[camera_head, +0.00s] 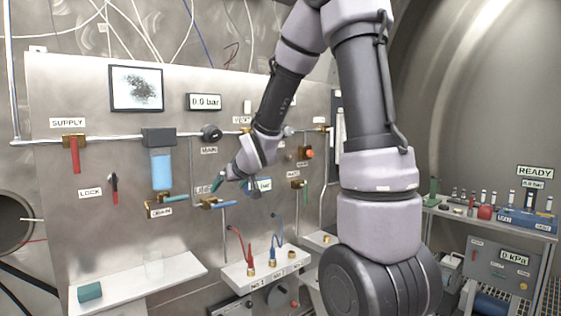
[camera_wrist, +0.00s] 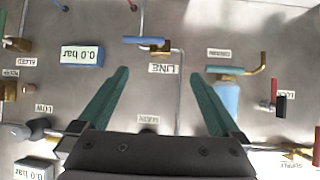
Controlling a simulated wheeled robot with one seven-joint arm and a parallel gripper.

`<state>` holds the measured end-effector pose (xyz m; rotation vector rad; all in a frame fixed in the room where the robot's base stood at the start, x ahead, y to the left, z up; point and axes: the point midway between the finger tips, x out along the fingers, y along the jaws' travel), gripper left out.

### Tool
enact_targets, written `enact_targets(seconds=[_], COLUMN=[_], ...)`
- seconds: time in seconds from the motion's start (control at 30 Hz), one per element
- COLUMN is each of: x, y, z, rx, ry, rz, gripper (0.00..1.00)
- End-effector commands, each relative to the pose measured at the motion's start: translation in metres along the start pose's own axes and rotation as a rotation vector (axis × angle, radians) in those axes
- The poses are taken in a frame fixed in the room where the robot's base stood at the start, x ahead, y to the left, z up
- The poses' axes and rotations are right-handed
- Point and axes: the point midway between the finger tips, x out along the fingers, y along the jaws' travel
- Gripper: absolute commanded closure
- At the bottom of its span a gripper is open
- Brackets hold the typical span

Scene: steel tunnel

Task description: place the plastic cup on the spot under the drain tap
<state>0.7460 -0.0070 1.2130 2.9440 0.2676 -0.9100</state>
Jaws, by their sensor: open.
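The clear plastic cup (camera_head: 153,265) stands upright on a white shelf (camera_head: 185,271) at lower left. It is faint against the panel. The drain tap (camera_head: 158,207), brass with a teal handle and a DRAIN label, is on the panel above the cup, below a blue-filled bowl. The drain tap also shows in the wrist view (camera_wrist: 228,71). No separate marked spot is visible on the shelf. My gripper (camera_head: 235,189) is open and empty in front of the panel, right of the drain tap and higher than the cup. Its teal fingers are spread in the wrist view (camera_wrist: 158,74).
A teal block (camera_head: 90,292) lies on the shelf's left front. Right of it, a small shelf (camera_head: 262,270) holds red and blue hoses on brass fittings. The LINE valve (camera_head: 214,203) is close to my gripper. A cluttered bench (camera_head: 490,226) stands at far right.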

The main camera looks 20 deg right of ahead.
Motion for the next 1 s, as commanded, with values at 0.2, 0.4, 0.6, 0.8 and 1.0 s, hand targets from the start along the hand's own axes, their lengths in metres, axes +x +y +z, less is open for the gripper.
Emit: enact_targets(seconds=[0.2,0.4,0.6,0.8,1.0], x=[-0.114,-0.213,-0.278,-0.297,-0.297], y=[0.025,0.022,0.007,-0.001,-0.001], z=[-0.003,0.024,0.053,0.065,0.065], rx=[0.184,0.379,0.517,0.562,0.562], ry=[-0.120,-0.230,-0.310,-0.343,-0.344], rz=[0.086,0.093,0.056,0.036,0.036], gripper=[0.00,0.00,0.00,0.00,0.00])
